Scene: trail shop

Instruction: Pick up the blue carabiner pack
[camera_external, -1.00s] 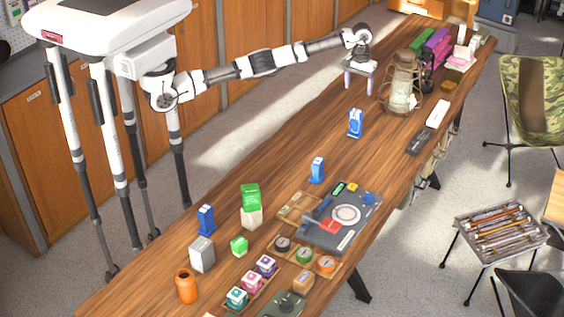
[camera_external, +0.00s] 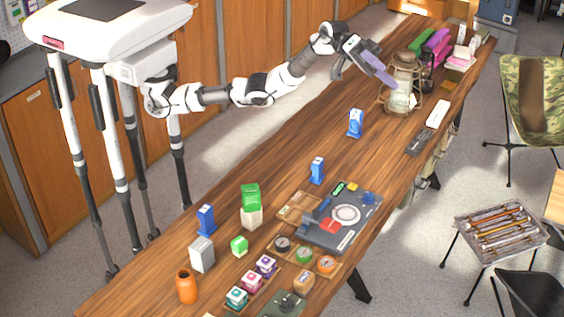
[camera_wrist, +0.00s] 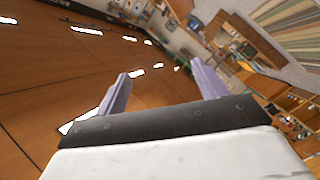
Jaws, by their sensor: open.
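Three small blue packs stand upright on the wooden table in the external view: one (camera_external: 355,123) near the table's middle, one (camera_external: 317,170) closer to the camera beside the grey tray, and one (camera_external: 206,220) at the left edge. Their print is too small to tell which holds carabiners. My gripper (camera_external: 363,78) is open and empty, raised and tilted above the table's far half, beyond the farthest blue pack. Its lilac fingers stand apart in the wrist view (camera_wrist: 160,70), with nothing between them. No blue pack can be made out in the wrist view.
A glass lantern (camera_external: 403,88) stands close to my gripper on the right. Green packs (camera_external: 250,197), a grey box (camera_external: 202,254), an orange bottle (camera_external: 187,286) and a grey tray (camera_external: 352,238) crowd the near end. The table around the farthest blue pack is mostly clear.

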